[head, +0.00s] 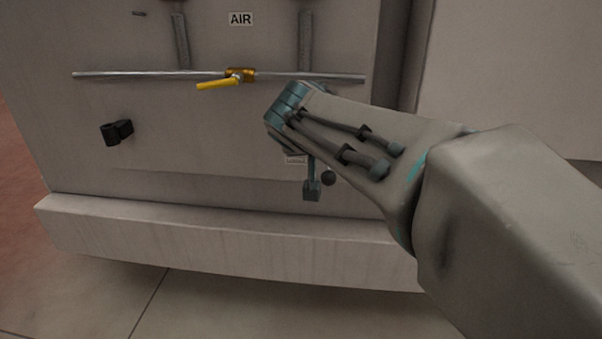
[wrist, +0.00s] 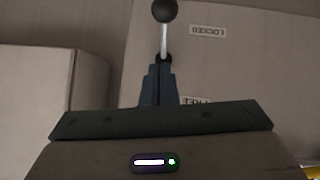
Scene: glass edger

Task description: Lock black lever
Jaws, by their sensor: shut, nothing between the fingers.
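The black lever has a black ball knob (wrist: 165,10) on a bright metal rod (wrist: 163,40) in the wrist view. It points up in that picture, on the side of the upside-down LOCKED label (wrist: 208,31). In the head view only its ball knob (head: 328,178) shows clearly, just right of my fingers; my gripper hides the rest. My gripper (head: 312,188) is shut and empty, its fingers pointing down in front of the panel. In the wrist view my gripper (wrist: 160,70) has its tips at the rod's base; I cannot tell whether they touch.
A second label (wrist: 198,101) is mostly hidden behind my gripper. A yellow valve handle (head: 220,84) on a metal pipe (head: 150,75) sits above, under the AIR label (head: 240,19). A black knob (head: 117,132) is at left. A ledge (head: 200,232) juts out below.

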